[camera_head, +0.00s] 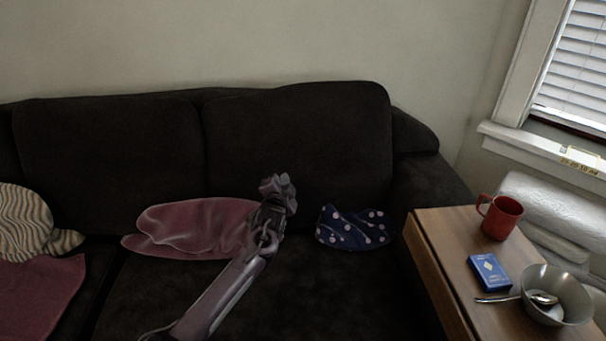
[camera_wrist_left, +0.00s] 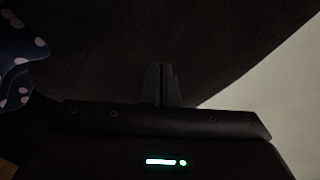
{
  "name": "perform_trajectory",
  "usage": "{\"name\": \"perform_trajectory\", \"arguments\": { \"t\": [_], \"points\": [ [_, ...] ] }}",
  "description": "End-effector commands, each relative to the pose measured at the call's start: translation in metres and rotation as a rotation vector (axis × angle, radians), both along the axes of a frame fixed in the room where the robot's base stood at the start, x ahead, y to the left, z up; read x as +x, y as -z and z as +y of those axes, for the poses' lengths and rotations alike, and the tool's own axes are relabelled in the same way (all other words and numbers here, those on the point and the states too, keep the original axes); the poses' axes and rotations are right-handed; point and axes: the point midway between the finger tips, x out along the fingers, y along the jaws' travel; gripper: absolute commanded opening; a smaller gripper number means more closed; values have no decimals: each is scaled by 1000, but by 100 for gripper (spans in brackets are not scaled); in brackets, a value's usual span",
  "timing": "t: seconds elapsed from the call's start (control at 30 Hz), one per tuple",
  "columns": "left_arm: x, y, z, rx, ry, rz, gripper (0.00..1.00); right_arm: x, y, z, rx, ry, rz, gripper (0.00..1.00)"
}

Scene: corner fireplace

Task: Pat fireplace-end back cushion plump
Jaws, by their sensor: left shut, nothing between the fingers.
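A dark sofa has a right back cushion (camera_head: 298,135) and a left back cushion (camera_head: 108,160), both upright against the backrest. No fireplace shows, so I cannot tell from it which end is which. My left gripper (camera_head: 278,186) is in front of the lower part of the right back cushion. In the left wrist view its fingers (camera_wrist_left: 161,84) are shut together and empty, with dark sofa fabric (camera_wrist_left: 110,45) right beyond them. I cannot tell if they touch it. My right gripper is not in view.
A wooden side table (camera_head: 445,250) holds a red mug (camera_head: 502,218), blue card box (camera_head: 489,272) and metal bowl (camera_head: 556,292).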

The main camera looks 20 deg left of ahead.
Motion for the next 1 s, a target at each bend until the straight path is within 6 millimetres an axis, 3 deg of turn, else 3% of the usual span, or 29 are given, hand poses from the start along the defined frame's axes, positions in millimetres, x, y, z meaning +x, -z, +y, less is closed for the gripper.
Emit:
{"name": "perform_trajectory", "arguments": {
  "t": [0.5,1.0],
  "points": [
    [10,-3,-51,-1,1,-1,0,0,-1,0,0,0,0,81],
    [11,-4,-56,0,-1,0,0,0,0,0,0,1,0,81]
  ]
}}
